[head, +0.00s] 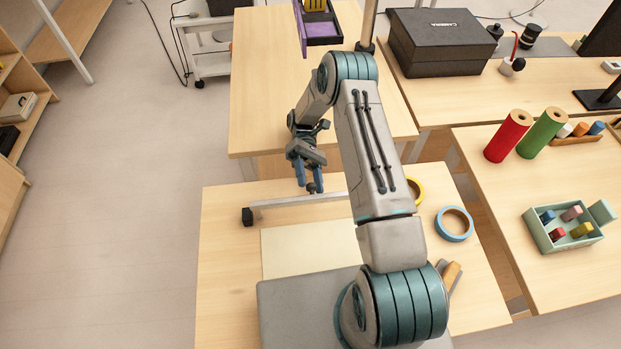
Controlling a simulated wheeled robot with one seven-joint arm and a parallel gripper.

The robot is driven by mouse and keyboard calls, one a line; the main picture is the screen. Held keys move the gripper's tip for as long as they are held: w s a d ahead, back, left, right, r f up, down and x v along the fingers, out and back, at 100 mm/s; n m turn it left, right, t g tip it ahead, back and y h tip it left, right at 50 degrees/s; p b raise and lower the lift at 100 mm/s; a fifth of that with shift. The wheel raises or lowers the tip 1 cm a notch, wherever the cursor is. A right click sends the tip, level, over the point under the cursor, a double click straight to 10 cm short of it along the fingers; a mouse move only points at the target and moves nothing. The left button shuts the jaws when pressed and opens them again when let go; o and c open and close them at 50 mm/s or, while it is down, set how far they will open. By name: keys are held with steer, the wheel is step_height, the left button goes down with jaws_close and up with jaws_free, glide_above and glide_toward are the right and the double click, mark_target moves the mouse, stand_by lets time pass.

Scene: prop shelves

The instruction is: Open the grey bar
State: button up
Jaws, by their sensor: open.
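The grey bar (275,203) lies across the far part of the near wooden table. Its left end meets a black block (248,216), and its right part is hidden behind my arm. My gripper (307,183) is open and points down just above the bar. A small dark knob-like part (316,188) shows at the bar beside the fingers. I cannot tell whether the fingers touch it.
A cream sheet (312,250) lies in front of the bar. A yellow tape roll (415,190) and a blue tape roll (454,223) lie to the right. Another table (330,100) stands behind. The floor (120,200) at left is clear.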

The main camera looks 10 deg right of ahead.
steer(key=shift+r+p, duration=0.45)
steer(key=shift+r, duration=0.1)
steer(key=s+d+r+p, duration=0.2)
steer(key=s+d+r, duration=0.2)
steer(key=d+r, duration=0.6)
steer(key=shift+s+d, duration=0.15)
steer(key=shift+d, duration=0.25)
